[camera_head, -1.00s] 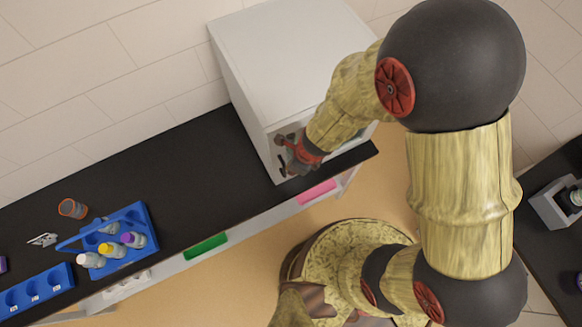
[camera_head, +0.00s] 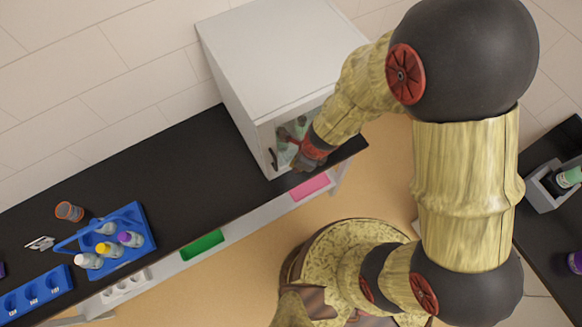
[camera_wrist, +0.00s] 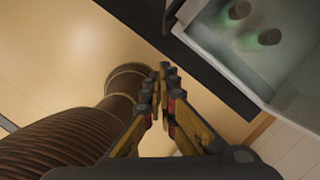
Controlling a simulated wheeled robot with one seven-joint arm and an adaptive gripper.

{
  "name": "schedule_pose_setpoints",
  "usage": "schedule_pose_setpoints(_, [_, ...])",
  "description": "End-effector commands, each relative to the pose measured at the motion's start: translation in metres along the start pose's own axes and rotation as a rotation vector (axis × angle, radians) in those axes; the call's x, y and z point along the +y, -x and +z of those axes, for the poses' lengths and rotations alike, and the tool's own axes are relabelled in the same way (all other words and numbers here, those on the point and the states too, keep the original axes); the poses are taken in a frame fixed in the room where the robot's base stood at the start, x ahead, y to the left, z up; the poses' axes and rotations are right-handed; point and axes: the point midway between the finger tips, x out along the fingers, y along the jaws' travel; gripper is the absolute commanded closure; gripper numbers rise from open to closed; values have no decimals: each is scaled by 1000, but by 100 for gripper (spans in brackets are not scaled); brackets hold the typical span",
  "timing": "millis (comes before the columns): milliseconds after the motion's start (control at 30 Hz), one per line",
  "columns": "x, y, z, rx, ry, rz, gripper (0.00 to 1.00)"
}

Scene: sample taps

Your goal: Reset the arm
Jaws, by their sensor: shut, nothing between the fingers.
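My arm reaches over the counter from the right in the head view. My gripper (camera_head: 288,138) is at the front of the white cabinet (camera_head: 275,50), near its front opening. In the wrist view, my gripper's yellow-and-dark fingers (camera_wrist: 165,88) are together, with nothing seen held between them. The wrist view shows part of the cabinet's pale interior (camera_wrist: 222,45) at the upper right, with two dark round items (camera_wrist: 240,10) and a green tint. My wrist hides part of the cabinet's opening in the head view.
The black counter (camera_head: 180,160) is mostly clear left of the cabinet. A blue carrier (camera_head: 138,240) holds bottles, with an orange-rimmed cup (camera_head: 69,211) nearby. A blue rack (camera_head: 35,290) is at the lower left. A grey holder (camera_head: 543,190) stands on another dark counter at right.

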Motion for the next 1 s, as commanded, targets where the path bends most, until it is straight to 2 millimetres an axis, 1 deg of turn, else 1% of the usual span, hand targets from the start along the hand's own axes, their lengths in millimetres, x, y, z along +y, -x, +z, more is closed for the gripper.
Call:
schedule_pose_setpoints(33, [-1, 13, 2, -1, 1, -2, 100])
schedule_pose_setpoints(200, [1, 44, 1, 0, -1, -1, 100])
schedule_pose_setpoints(300, [1, 61, 1, 0, 0, -1, 100])
schedule_pose_setpoints(400, [2, 74, 1, 1, 0, 0, 100])
schedule_pose_setpoints(500, [3, 81, 0, 1, -1, 1, 100])
schedule_pose_setpoints(600, [3, 84, -1, 2, 0, 2, 100])
schedule_pose_setpoints(867, [3, 84, -1, 2, 4, 2, 100])
schedule_pose_setpoints(967, [5, 84, -1, 2, 57, 7, 100])
schedule_pose_setpoints(1000, [7, 84, 0, 0, 102, 17, 100])
